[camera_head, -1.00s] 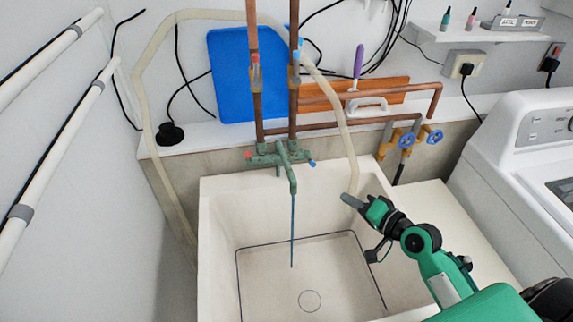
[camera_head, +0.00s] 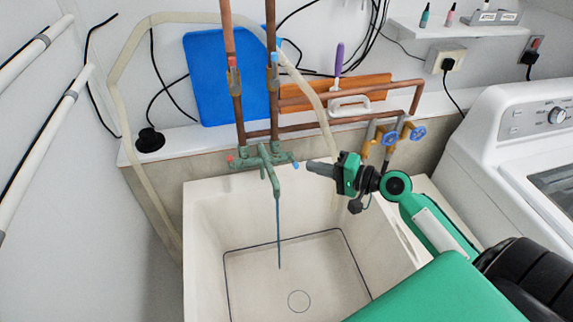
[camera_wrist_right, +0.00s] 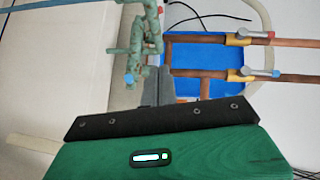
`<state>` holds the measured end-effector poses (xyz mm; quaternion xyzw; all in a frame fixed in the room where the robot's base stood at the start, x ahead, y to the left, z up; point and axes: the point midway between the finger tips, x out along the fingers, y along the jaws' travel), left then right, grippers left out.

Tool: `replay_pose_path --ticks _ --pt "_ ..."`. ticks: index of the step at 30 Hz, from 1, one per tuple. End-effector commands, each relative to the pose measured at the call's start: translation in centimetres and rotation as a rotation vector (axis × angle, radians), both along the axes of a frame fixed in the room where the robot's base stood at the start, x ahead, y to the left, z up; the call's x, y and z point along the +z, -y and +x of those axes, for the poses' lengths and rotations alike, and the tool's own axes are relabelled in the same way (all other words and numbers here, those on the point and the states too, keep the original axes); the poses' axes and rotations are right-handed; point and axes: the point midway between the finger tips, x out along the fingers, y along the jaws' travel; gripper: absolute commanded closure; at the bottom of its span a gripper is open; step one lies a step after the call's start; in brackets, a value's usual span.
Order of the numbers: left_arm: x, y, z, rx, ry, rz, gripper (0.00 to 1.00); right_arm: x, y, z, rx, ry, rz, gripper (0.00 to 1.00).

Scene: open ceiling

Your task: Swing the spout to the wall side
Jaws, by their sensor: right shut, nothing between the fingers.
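The weathered green tap (camera_head: 250,158) is fixed to two copper pipes above the sink. Its spout (camera_head: 273,182) points toward the front of the sink, and a thin blue-grey stream (camera_head: 279,235) hangs straight down from its end. My right gripper (camera_head: 310,167) is shut and empty, to the right of the spout, with its tip close to the tap's blue-marked end; I cannot tell whether they touch. In the right wrist view the green tap (camera_wrist_right: 143,45) appears just beyond my gripper's grey fingers (camera_wrist_right: 153,90). My left gripper is out of view.
The white sink (camera_head: 205,240) is empty. A pale hose (camera_head: 118,110) loops around the pipes. A blue board (camera_head: 205,80) and a wooden board (camera_head: 365,88) lean at the back. Blue valve handles (camera_head: 390,138) and a washing machine (camera_head: 530,120) are to the right.

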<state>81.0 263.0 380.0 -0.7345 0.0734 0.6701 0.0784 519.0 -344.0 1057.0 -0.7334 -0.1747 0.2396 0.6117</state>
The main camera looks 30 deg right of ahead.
Motion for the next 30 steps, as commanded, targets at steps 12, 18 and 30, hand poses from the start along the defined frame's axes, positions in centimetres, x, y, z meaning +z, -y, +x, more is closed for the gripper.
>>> replay_pose_path --ticks 12,18,30 --pt "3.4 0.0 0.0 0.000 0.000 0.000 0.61 -0.7 -4.7 4.0 0.001 -0.001 0.002 1.00" --pt "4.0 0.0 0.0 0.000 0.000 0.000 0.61 -1.2 -6.1 4.3 0.000 -0.001 0.001 1.00" --pt "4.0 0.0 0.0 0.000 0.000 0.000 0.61 -1.4 -6.3 4.3 -0.001 0.000 -0.001 1.00"
